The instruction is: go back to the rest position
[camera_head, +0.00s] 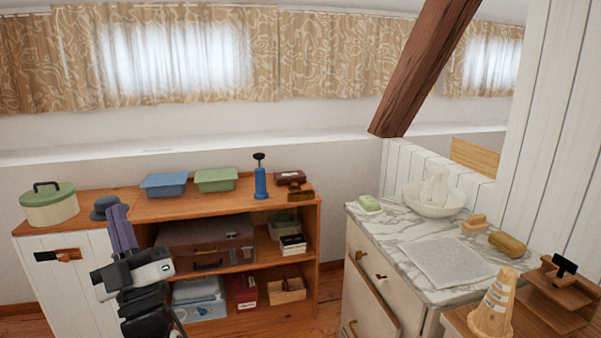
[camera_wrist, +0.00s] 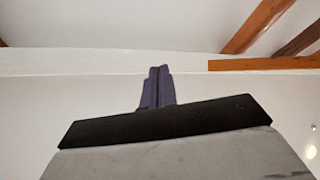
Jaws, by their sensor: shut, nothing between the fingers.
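My gripper (camera_head: 119,211) is at the lower left of the head view, raised in front of the low wooden cabinet. Its purple fingers point up and lie together, with nothing between them. In the wrist view the fingers (camera_wrist: 157,72) show shut against a pale wall, and no object is near them. In the head view the fingers overlap the cabinet's left part, close to a dark hat-shaped thing (camera_head: 101,207); I cannot tell whether there is contact, but the wrist view shows clear space around the tips.
The cabinet top (camera_head: 215,205) holds a green-lidded pot (camera_head: 50,208), a blue tray (camera_head: 163,186), a green tray (camera_head: 216,180) and a blue pump-like thing (camera_head: 260,183). A marble-topped dresser (camera_head: 400,228) stands right, with a partly open drawer. A slanted timber brace (camera_head: 425,65) hangs above.

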